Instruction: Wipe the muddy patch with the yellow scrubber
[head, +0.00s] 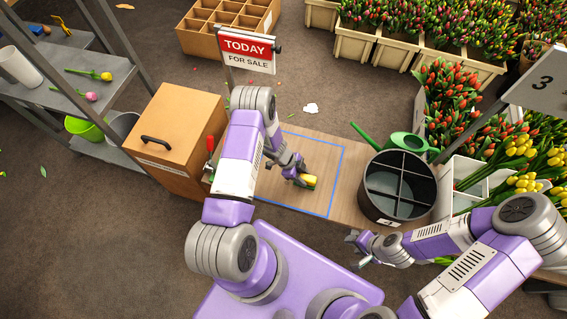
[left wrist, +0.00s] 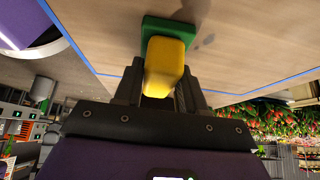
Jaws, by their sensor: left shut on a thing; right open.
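The yellow scrubber (head: 309,181) has a yellow block handle and a green base. My left gripper (head: 297,180) is shut on its yellow block, which also shows between the fingers in the left wrist view (left wrist: 165,68). The green base (left wrist: 158,30) faces the wooden tabletop and looks to be at or very near it. Faint grey smudges of the muddy patch (left wrist: 208,41) show on the wood beside the scrubber in the left wrist view. In the head view my left arm and gripper hide that spot. My right gripper (head: 358,249) is open and empty, in front of the table.
A blue outline (head: 337,180) marks an area of the wooden table (head: 347,200). A dark divided bucket (head: 397,187) and a green watering can (head: 402,142) stand right of it. A brown box (head: 176,138) stands left. A red-handled tool (head: 210,146) is near my left arm.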

